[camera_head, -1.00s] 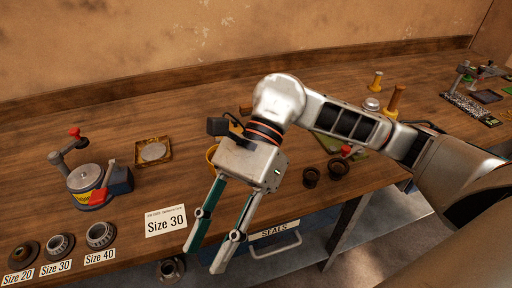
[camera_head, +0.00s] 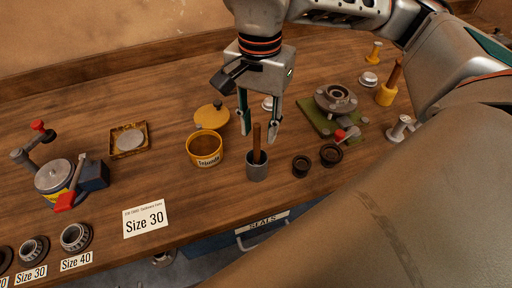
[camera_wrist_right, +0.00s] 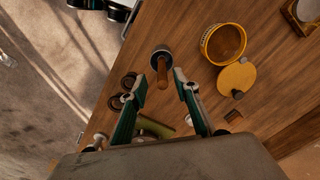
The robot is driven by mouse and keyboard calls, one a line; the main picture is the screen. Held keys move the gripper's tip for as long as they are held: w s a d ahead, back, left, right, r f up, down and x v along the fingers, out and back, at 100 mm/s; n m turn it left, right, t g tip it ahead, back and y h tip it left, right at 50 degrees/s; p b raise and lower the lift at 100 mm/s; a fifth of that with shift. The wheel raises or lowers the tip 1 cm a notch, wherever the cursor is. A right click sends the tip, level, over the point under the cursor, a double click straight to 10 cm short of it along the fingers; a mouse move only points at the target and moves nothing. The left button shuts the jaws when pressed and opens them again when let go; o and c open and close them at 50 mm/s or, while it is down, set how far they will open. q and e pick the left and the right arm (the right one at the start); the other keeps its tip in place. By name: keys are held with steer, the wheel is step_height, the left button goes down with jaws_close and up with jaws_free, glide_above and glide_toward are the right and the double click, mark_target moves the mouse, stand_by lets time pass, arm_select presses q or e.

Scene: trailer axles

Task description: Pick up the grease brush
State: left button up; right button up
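In the right wrist view the brush handle (camera_wrist_right: 162,74) shows between the two spread fingertips, with the cup (camera_wrist_right: 161,51) beyond. I see no clear contact between the fingers and the handle. My left gripper is not in view.
A yellow grease tub (camera_head: 205,149) stands left of the cup, its lid (camera_head: 212,115) behind. Two dark rings (camera_head: 330,155) lie to the right, near a hub on a green plate (camera_head: 317,121).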

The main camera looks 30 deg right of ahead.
glide_above(257, 162)
steer(key=shift+w+d+f, duration=0.1)
steer(key=shift+w+f, duration=0.05)
steer(key=shift+f, duration=1.15)
steer(key=shift+w+d+f, duration=0.1)
steer(key=shift+w+f, duration=0.05)
steer(key=shift+f, duration=1.1)
jaws_close()
